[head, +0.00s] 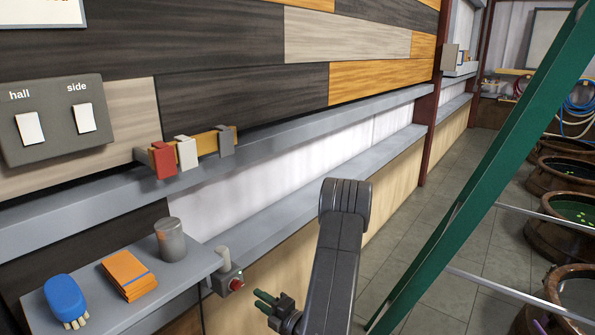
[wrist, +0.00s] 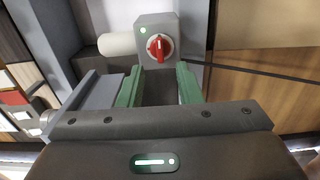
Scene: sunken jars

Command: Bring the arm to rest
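My gripper (head: 270,300) is near the right end of the low shelf, in front of a grey box with a red knob (head: 236,284). In the wrist view its two green fingers (wrist: 160,85) stand apart with nothing between them. The grey box (wrist: 157,40) with its red rotary knob (wrist: 160,46) and a small green light is just beyond the fingertips. I cannot tell whether they touch it. My dark arm reaches up in the middle of the head view.
A switch panel (head: 52,120) is on the wall. A green ladder-like frame (head: 490,160) stands right. Sunken jars (head: 560,176) lie beyond; grey floor (head: 425,240) is clear.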

